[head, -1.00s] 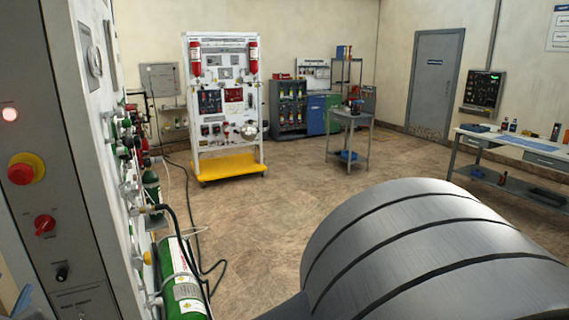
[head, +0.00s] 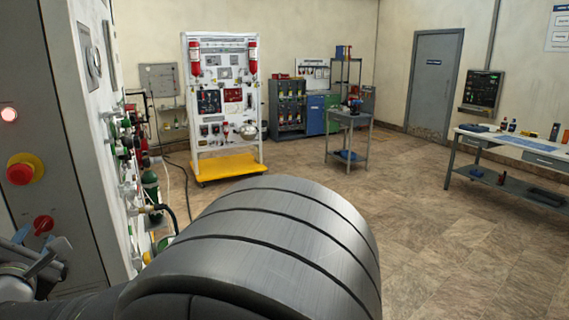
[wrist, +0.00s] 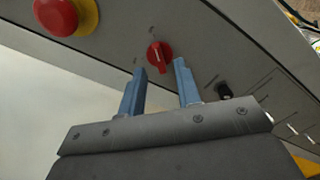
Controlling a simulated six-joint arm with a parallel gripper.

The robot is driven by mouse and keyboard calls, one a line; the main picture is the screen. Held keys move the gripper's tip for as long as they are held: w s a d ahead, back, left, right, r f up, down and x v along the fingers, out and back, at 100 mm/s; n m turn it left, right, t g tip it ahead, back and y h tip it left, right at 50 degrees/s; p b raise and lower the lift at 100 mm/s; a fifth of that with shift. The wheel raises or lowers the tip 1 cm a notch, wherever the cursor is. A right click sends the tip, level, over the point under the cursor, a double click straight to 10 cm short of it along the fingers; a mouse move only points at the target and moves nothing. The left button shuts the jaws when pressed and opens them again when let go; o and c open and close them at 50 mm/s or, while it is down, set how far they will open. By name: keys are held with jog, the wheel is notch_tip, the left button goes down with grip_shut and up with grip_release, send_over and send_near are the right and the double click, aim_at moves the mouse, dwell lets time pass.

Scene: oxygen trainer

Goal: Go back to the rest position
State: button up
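My gripper (wrist: 160,67) shows in the wrist view with two blue fingers apart and nothing between them. A red rotary knob (wrist: 159,56) on the grey panel lies beyond the fingertips, in line with the gap; how far off it is I cannot tell. In the head view the same knob (head: 43,224) is just above the grey metal parts of my wrist at the lower left. My large grey arm link fills the lower middle of the head view.
A red emergency button on a yellow base (head: 20,173) sits above the knob; it also shows in the wrist view (wrist: 57,15). A black knob (wrist: 223,91) is beside it. Green valves and hoses (head: 128,150) line the cabinet's side. The floor (head: 440,235) on the right is clear.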

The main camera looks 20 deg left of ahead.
jog(key=shift+x, duration=1.1)
jog(key=shift+a+n, duration=0.1)
jog(key=shift+n, duration=0.6)
jog(key=n, duration=0.4)
jog(key=v, duration=1.7)
